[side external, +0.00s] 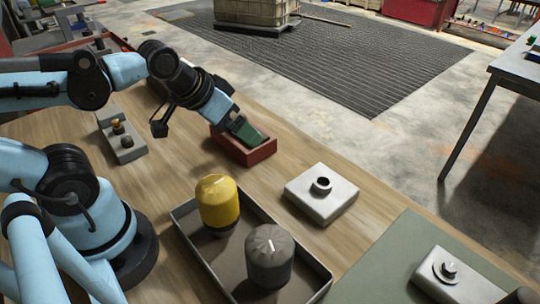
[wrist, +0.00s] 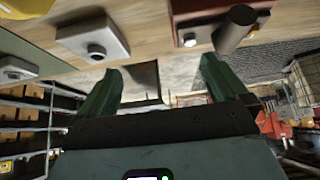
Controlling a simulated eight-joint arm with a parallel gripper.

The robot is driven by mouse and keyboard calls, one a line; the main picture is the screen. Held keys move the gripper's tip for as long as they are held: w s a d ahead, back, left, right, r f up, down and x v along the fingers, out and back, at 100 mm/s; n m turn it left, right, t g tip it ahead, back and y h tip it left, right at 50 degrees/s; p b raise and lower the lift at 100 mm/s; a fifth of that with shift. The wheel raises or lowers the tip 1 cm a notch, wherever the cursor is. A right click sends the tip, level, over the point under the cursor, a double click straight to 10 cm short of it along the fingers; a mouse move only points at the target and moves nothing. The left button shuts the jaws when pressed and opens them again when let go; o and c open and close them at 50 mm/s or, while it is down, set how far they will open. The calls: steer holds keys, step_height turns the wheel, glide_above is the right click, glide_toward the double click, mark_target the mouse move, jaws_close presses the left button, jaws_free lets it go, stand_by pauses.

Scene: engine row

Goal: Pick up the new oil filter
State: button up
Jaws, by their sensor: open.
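Two canisters shaped like oil filters stand upright in a dark, low-walled tray (side external: 183,225) in the side view. One canister is yellow (side external: 219,203) and the other is dark grey (side external: 269,257); no label tells me which is new. A yellow edge (wrist: 24,7) also shows at the top left of the wrist view. My gripper (side external: 256,138) has green fingers and is over the red block, behind the tray and apart from both canisters. In the wrist view my gripper (wrist: 160,76) is open, with nothing between its fingers.
The red block (side external: 247,155) is beneath my gripper. A white block with a dark fitting (side external: 320,195) is right of the tray. Another white block (side external: 440,277) sits on a green mat (side external: 385,260). A grey block with fittings (side external: 122,140) is at left. Bare wood separates tray and red block.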

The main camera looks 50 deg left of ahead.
mark_target(215, 184)
steer(key=s+d+r+g, duration=0.2)
steer(key=s, duration=0.1)
steer(key=s+d+r+g, duration=0.2)
steer(key=s+d, duration=0.1)
steer(key=s+d+r+g, duration=0.2)
steer(key=s, duration=0.1)
steer(key=shift+s+d+g, duration=0.15)
steer(key=shift+s+g, duration=0.15)
steer(key=shift+s+r, duration=0.1)
steer(key=shift+s, duration=0.15)
step_height(215, 184, down, 6)
steer(key=shift+f, duration=0.2)
steer(key=shift+w+d+f, duration=0.1)
steer(key=shift+d+f, duration=0.05)
steer(key=shift+f, duration=0.6)
steer(key=shift+d+f, duration=0.15)
steer(key=shift+f, duration=1.8)
steer(key=c, duration=1.3)
